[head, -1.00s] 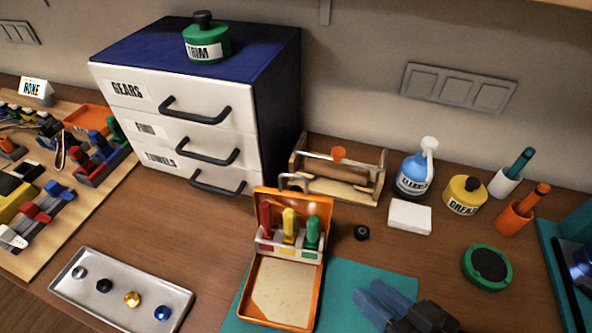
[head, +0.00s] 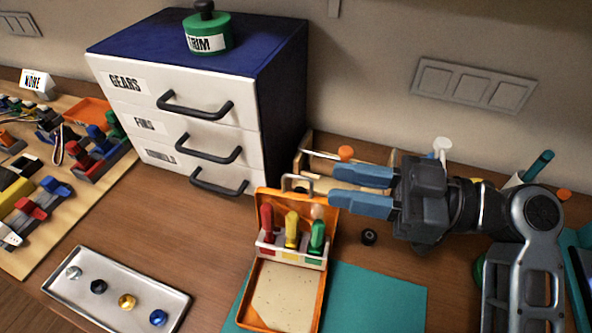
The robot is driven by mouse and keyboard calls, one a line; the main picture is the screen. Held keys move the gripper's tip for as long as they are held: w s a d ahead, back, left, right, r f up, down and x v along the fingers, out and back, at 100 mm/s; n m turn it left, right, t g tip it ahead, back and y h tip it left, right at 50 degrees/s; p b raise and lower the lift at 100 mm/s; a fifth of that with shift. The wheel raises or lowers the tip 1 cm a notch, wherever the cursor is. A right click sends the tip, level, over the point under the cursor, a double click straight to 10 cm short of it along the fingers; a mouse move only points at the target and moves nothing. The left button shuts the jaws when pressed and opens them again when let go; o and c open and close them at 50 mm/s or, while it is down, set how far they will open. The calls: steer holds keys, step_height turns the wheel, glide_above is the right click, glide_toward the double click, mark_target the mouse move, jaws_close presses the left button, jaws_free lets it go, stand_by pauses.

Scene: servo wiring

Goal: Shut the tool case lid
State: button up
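The orange tool case (head: 247,297) stands on the teal mat with its lid (head: 331,215) raised upright at the back and a metal handle (head: 297,181) on top. Red, yellow and green handled tools stand in a white rack in front of the lid; the case floor is bare. My gripper (head: 332,187) reaches in from the right, its two blue fingers apart with nothing between them. The fingertips appear just right of the lid's top right corner in the picture; I cannot tell whether they touch it.
A drawer cabinet (head: 180,112) with black handles stands behind left. A metal tray (head: 70,296) with several knobs lies front left. A small black part (head: 369,237) lies right of the case. My arm hides most of the bottles and the wooden roll holder (head: 309,150). The mat (head: 385,300) is clear at right.

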mark_target(294, 176)
steer(key=p+x, duration=0.2)
steer(key=x, duration=0.4)
steer(key=shift+a+r, duration=0.1)
steer(key=shift+a, duration=0.25)
steer(key=shift+w+a, duration=0.15)
steer(key=shift+a, duration=0.3)
jaws_close()
stand_by(0.8)
